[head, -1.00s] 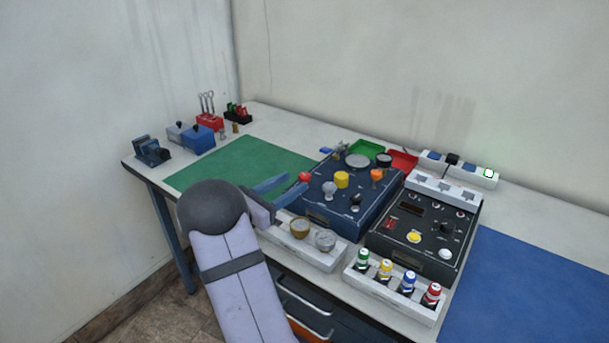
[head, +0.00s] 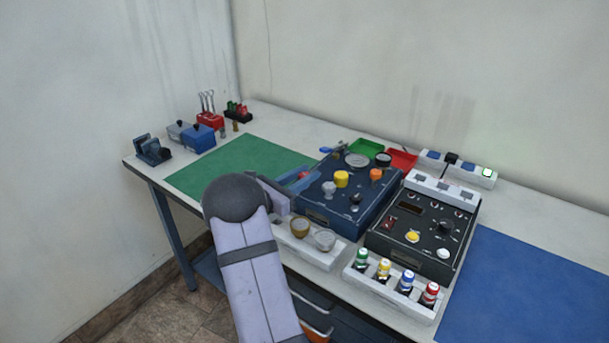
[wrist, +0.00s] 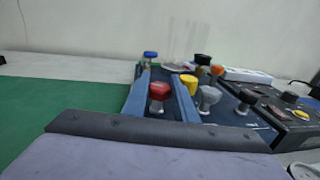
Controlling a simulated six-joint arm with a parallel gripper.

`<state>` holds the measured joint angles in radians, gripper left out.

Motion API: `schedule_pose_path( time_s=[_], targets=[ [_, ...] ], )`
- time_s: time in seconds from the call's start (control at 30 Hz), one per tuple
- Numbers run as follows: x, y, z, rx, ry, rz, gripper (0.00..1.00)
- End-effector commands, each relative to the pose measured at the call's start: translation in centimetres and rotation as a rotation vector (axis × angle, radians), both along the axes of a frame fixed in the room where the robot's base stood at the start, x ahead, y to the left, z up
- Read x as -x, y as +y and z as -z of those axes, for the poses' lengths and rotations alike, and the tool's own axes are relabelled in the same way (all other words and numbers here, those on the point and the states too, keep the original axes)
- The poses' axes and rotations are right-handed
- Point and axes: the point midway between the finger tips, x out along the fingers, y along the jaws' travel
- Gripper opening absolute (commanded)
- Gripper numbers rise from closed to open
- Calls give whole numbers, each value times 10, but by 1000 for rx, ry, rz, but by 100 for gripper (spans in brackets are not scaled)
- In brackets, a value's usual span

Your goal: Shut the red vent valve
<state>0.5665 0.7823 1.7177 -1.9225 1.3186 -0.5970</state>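The red vent valve (wrist: 160,91) is a red knob on a pale stem on the blue panel box (head: 337,213). In the wrist view it shows between my gripper's two blue fingers (wrist: 160,76), with gaps on both sides. My gripper is open and low at the panel's left edge in the head view (head: 302,180). There, only a trace of red shows by the fingers, and the valve is mostly hidden. I cannot tell how far the valve is turned.
A yellow knob (head: 341,179), a grey knob (head: 328,190), a black knob (head: 355,199) and an orange knob (head: 376,175) stand close on the panel. A white tray with round fittings (head: 283,236) lies in front. The green mat (head: 235,166) at left is clear.

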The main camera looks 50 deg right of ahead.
Motion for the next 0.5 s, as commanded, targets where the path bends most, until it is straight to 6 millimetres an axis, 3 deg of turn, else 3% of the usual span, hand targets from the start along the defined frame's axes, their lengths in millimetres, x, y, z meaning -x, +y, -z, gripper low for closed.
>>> schedule_pose_path(
  time_s=[0.5],
  targets=[
    [-1,0,1,1,-3,63,3]
  ],
)
